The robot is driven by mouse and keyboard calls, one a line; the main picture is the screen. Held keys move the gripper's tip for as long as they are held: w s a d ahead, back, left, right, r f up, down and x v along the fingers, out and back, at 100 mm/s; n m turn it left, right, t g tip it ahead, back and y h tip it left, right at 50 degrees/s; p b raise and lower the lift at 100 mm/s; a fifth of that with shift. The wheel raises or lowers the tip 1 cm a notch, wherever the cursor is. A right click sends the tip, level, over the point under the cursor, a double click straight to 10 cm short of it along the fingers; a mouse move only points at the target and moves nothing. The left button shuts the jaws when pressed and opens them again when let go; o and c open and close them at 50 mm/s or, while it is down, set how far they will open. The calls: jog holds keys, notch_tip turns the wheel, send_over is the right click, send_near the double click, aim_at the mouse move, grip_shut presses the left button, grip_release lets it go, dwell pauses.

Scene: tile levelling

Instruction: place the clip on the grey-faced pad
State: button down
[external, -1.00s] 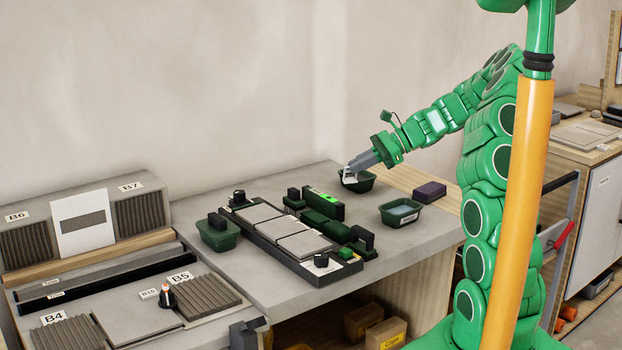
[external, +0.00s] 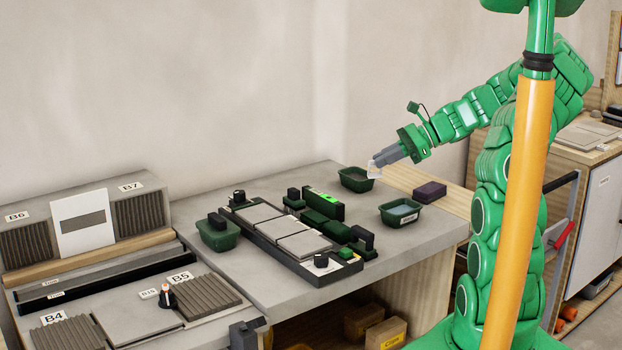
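My gripper (external: 376,164) is in the air just to the right of the far green tub (external: 356,186). It is shut on a small white piece, seemingly the clip (external: 373,172), which sticks out below the fingertips. The clip's shape is too small to make out. A black frame (external: 318,277) on the bench holds a row of grey tiles (external: 281,228). Dark green and black blocks (external: 322,206) stand along its far side. I cannot tell which thing is the grey-faced pad.
A green tub with bluish contents (external: 401,214) and a dark purple block (external: 430,191) are on the bench's right side. Another green tub (external: 217,236) stands left of the frame. A rack with ridged tiles (external: 205,296) is at the left. The bench's front strip (external: 270,291) is clear.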

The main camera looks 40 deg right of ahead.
jog(key=s+d+r+m+t+h, duration=0.1)
jog(key=s+d+m+t+h, duration=0.15)
jog(key=s+d+m, duration=0.4)
jog(key=s+d+r+m+t+h, duration=0.1)
jog(key=d+r+m+t+h, duration=0.15)
jog(key=d, duration=0.65)
jog(key=m+h, duration=0.1)
send_over(438, 188)
jog(key=shift+f, duration=6.75)
jog(key=shift+f, duration=0.1)
jog(key=c, duration=1.7)
grip_release()
jog(key=shift+c, duration=0.2)
jog(key=o, duration=0.4)
